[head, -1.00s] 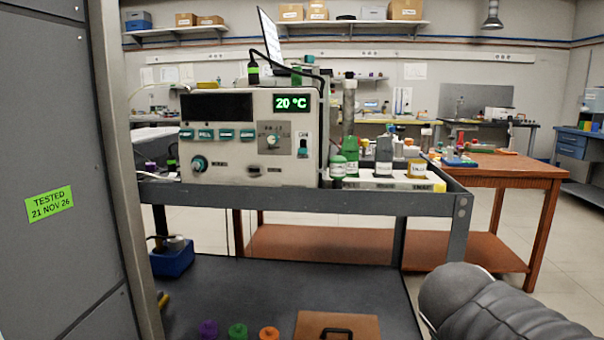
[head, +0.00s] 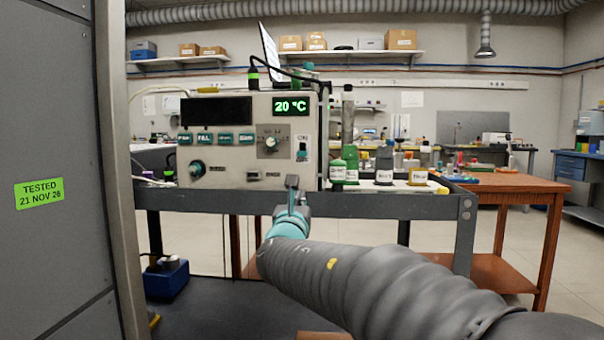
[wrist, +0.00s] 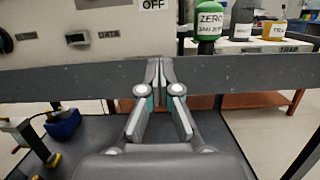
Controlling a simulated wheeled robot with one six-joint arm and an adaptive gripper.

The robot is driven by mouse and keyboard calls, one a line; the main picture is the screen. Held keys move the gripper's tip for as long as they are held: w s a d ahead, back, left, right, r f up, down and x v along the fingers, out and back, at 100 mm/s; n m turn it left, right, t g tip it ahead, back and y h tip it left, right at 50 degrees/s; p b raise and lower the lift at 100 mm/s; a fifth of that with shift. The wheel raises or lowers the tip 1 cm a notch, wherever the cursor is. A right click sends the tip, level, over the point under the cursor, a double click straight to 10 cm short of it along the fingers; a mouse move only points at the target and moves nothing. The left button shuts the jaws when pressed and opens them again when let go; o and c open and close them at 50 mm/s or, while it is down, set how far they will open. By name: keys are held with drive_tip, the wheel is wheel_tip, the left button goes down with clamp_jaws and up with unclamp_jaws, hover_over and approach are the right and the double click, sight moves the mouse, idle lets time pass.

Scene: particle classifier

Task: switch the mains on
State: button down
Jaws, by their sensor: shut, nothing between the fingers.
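The instrument (head: 225,170) is a cream box on the upper shelf of a grey bench. Its small display (head: 291,106) is lit green with "20 °C". The larger display (head: 215,110) is dark. A switch (head: 302,152) sits at the right of the front panel, under an "ON" label; I cannot tell its position. In the wrist view an "OFF" label (wrist: 155,4) shows at the top edge, and the switch above it is out of frame. My gripper (head: 292,184) is shut and empty, in front of the shelf edge and below the switch. It also shows in the wrist view (wrist: 160,68).
The shelf's front rail (head: 400,205) runs across just beyond my gripper. Several bottles, including a green one (head: 338,172), stand right of the instrument. A blue box (head: 167,280) sits on the lower shelf. A grey cabinet (head: 55,110) stands close at the left.

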sight(303, 160)
drive_tip(key=shift+a, duration=0.3)
drive_tip(key=shift+w, duration=0.1)
drive_tip(key=x, duration=1)
drive_tip(key=shift+w+p, duration=0.15)
drive_tip(key=shift+p, duration=0.25)
drive_tip(key=r, duration=0.3)
drive_tip(key=shift+s+p, duration=0.25)
drive_tip(key=shift+p, duration=0.1)
drive_tip(key=shift+r, duration=0.5)
